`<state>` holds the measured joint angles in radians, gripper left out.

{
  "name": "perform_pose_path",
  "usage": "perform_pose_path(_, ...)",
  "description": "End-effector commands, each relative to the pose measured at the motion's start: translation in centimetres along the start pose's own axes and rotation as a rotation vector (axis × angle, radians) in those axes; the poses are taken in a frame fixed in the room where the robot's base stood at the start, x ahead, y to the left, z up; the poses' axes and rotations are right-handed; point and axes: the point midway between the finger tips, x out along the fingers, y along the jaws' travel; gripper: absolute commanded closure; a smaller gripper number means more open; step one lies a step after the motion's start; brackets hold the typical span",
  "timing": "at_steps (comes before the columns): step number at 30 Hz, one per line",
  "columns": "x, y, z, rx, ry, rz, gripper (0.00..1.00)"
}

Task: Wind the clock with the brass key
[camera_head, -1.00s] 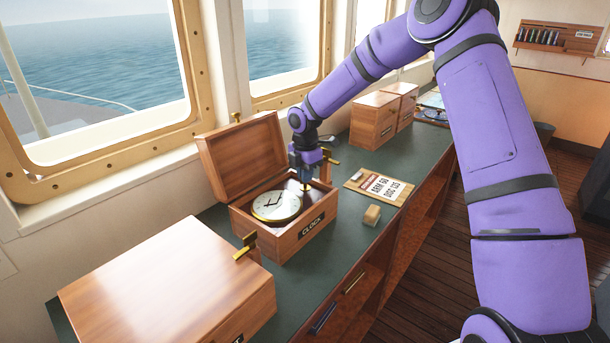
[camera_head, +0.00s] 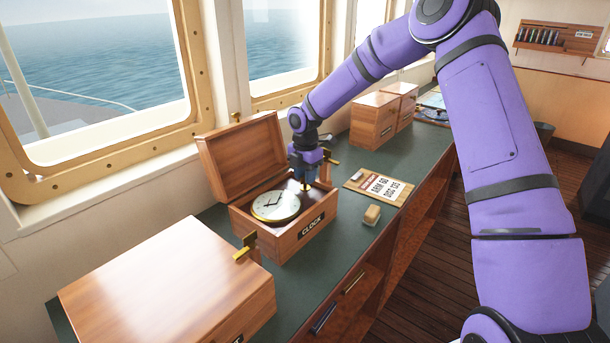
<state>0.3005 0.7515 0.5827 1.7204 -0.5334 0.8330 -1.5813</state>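The box's lid (camera_head: 243,158) stands open towards the window. My gripper (camera_head: 306,185) points down inside the box, at the far right edge of the clock face. Its fingers are small and partly dark, so I cannot tell how far apart they are. I cannot make out the brass key; it may be hidden at the fingertips.
A closed wooden box (camera_head: 165,285) with a brass latch (camera_head: 246,246) stands in front on the green counter (camera_head: 337,250). More wooden boxes (camera_head: 373,120) stand behind by the window.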

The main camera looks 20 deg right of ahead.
Motion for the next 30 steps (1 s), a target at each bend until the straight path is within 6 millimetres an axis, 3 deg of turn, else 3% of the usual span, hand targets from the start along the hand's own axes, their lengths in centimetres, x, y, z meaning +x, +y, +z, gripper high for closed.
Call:
perform_pose_path(10,-0.8,0.1,0.0,0.001,0.0,0.002,0.69)
perform_pose_path(24,-8.8,0.1,0.0,0.001,-0.002,0.003,0.69)
perform_pose_path(30,-10.5,0.0,0.0,0.001,0.0,0.0,0.69)
